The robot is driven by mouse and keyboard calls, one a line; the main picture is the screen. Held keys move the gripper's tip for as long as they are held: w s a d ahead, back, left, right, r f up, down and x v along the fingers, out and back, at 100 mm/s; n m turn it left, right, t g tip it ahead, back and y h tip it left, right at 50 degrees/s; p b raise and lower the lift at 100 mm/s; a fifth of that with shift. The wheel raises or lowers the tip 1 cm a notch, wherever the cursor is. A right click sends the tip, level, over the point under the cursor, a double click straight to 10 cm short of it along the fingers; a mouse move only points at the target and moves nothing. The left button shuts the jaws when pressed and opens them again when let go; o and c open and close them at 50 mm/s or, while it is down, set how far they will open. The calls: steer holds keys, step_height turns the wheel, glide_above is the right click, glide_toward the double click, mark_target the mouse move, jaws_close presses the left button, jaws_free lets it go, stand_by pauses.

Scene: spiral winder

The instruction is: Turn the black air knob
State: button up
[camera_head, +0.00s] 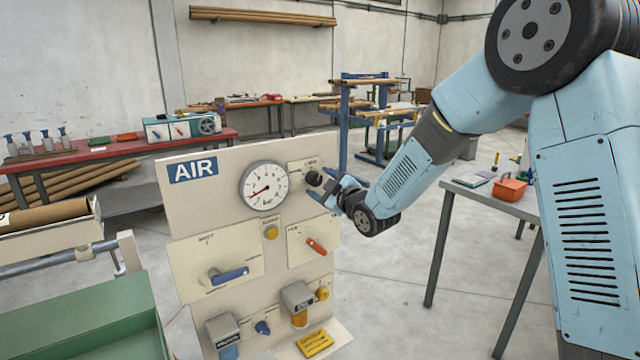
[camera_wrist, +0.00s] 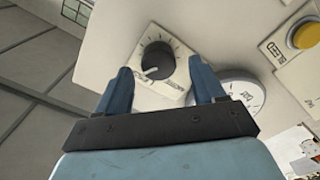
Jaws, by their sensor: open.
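The black air knob (camera_head: 314,178) is on the upper right of the beige AIR panel (camera_head: 225,222), right of the round gauge (camera_head: 264,186). In the wrist view the knob (camera_wrist: 157,60) shows a pale pointer mark toward the lower left and a printed scale around it. My gripper (camera_head: 328,190) is close to the knob, at the panel's right side. In the wrist view my gripper (camera_wrist: 161,72) is open, with one blue finger on each side of the knob. Gaps show between the fingers and the knob. Depth to the panel is hard to tell.
The gauge (camera_wrist: 243,92) is close to the right finger. Below are a yellow button (camera_head: 271,232), an orange-red lever (camera_head: 316,246) and a blue lever (camera_head: 230,275). A grey table (camera_head: 490,200) stands to the right. Open floor lies between it and the panel.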

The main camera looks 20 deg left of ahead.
steer(key=shift+w+a, duration=0.5)
steer(key=shift+a, duration=0.05)
steer(key=c, duration=1.1)
